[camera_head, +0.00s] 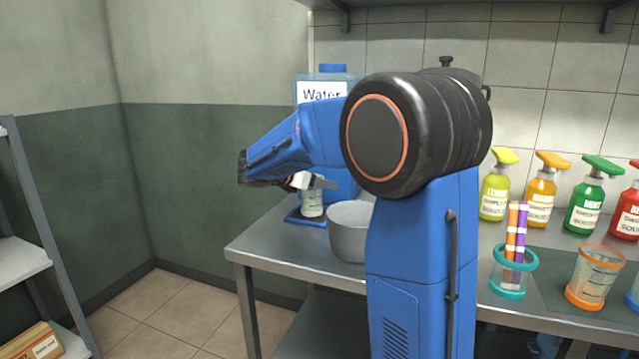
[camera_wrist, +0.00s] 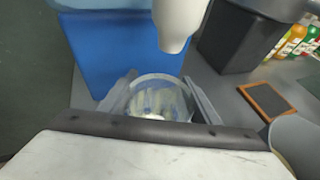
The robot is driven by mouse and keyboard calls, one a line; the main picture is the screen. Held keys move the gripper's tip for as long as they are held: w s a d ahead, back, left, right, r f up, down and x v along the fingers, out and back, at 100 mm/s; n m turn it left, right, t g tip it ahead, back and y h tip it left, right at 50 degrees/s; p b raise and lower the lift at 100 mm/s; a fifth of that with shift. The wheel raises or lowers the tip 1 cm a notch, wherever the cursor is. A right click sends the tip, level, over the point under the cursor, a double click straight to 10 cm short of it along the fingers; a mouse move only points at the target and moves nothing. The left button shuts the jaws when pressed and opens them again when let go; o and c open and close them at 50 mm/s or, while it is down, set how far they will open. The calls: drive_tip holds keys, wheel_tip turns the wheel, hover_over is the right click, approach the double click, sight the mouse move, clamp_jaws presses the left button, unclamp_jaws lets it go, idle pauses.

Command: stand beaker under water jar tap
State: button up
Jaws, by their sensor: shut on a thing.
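The water jar (camera_head: 322,92) stands at the back of the table, labelled "Water", partly hidden by my arm. Its blue stand (camera_wrist: 108,50) fills the upper left of the wrist view. The white tap (camera_wrist: 180,22) points down there, just beyond and above the beaker. My gripper (camera_head: 314,183) is shut on a clear beaker (camera_wrist: 158,98), with a finger on each side. The beaker is in front of the blue stand; in the head view the beaker (camera_head: 312,205) shows below my fingers, above the stand's blue base (camera_head: 297,219). Whether it touches the base is unclear.
A grey pot (camera_head: 349,232) stands close right of the beaker. Farther right are a teal cup (camera_head: 510,279) with markers, an orange-rimmed beaker (camera_head: 594,278) and several spray bottles (camera_head: 540,196). A dark box (camera_wrist: 236,38) is right of the tap.

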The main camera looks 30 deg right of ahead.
drive_tip(key=shift+f, duration=0.1)
drive_tip(key=o, duration=1.1)
drive_tip(key=shift+o, duration=0.2)
drive_tip(key=shift+a+r, duration=0.25)
drive_tip(key=shift+a, duration=0.05)
drive_tip(key=v, duration=1.1)
drive_tip(key=shift+s, duration=0.15)
drive_tip(key=shift+a, duration=0.2)
